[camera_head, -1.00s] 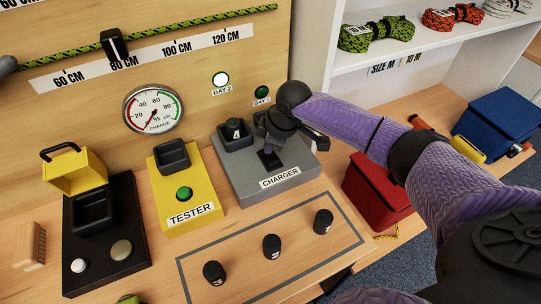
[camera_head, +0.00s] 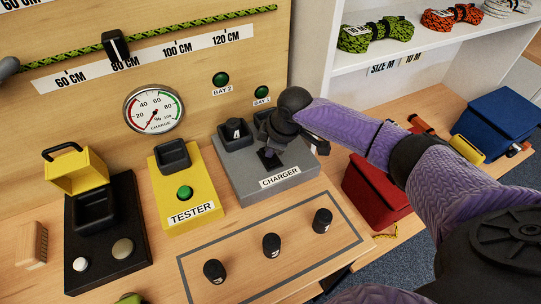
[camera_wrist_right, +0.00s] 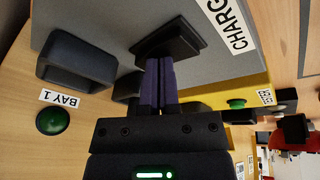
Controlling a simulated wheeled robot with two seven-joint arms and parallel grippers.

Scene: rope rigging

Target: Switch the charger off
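The grey charger (camera_head: 250,180) stands at the back of the bench, with its label on the front edge. A black square switch (camera_head: 270,160) is on its top; it also shows in the wrist view (camera_wrist_right: 172,47). My right gripper (camera_head: 267,152) reaches down onto the switch. In the wrist view its purple fingers (camera_wrist_right: 158,62) are together, tips at the switch; the tips hide any lever between them. A black cell (camera_head: 235,128) sits in the left bay; the other bay is mostly hidden by my arm. The BAY 2 lamp (camera_head: 221,79) and BAY 1 lamp (camera_head: 262,92) are dark green. My left gripper is out of view.
The yellow tester (camera_head: 190,205) stands left of the charger. Several black cells, such as this one (camera_head: 271,245), stand in a marked rectangle in front. A charge gauge (camera_head: 154,109) hangs on the back board. A red box (camera_head: 375,190) and a blue box (camera_head: 498,125) are at the right.

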